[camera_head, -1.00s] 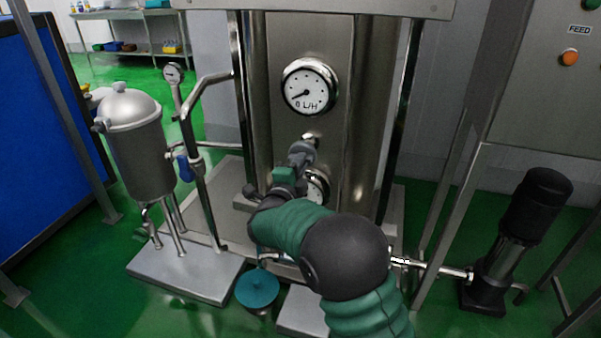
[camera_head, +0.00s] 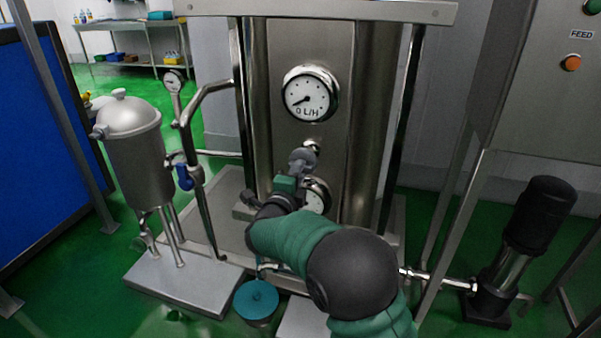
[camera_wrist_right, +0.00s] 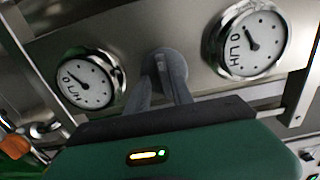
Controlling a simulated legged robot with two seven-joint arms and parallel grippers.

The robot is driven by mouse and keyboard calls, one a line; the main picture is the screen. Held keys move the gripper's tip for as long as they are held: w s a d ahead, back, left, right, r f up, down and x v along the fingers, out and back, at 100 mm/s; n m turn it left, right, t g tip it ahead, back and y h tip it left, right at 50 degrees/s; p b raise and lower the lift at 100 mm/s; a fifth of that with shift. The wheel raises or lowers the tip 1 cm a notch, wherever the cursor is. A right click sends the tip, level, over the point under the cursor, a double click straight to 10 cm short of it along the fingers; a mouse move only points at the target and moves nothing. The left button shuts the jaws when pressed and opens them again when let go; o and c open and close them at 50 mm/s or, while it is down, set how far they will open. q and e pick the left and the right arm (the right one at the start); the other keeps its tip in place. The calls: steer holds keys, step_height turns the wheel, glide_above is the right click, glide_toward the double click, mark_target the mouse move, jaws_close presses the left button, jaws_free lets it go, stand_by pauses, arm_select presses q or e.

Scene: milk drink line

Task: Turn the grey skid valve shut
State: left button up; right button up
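The grey skid valve (camera_head: 303,160) sticks out of the steel front panel, just below the large round gauge (camera_head: 310,93). My right gripper (camera_head: 298,166) reaches it from below, with my green and black arm in front of the panel. In the right wrist view, the grey valve head (camera_wrist_right: 163,64) sits between the two grey fingertips of my right gripper (camera_wrist_right: 162,80). Both fingers appear to touch its sides. That view is rolled, so the gauges look tilted. The handle's lower part is hidden by the fingers. My left gripper is not in view.
A smaller gauge (camera_head: 316,195) sits beside my right gripper, partly hidden. A steel vessel (camera_head: 139,150) and a pipe with a blue-handled valve (camera_head: 185,177) stand left. A black pump (camera_head: 525,240) stands right. A teal round object (camera_head: 256,299) lies below my arm.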

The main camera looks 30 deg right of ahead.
steer(key=shift+o, duration=0.2)
steer(key=shift+s+r, duration=0.1)
steer(key=shift+r, duration=0.1)
steer(key=p+v, duration=0.4)
steer(key=v, duration=1.2)
steer(key=shift+s+a+f, duration=0.2)
steer(key=shift+a+f, duration=0.1)
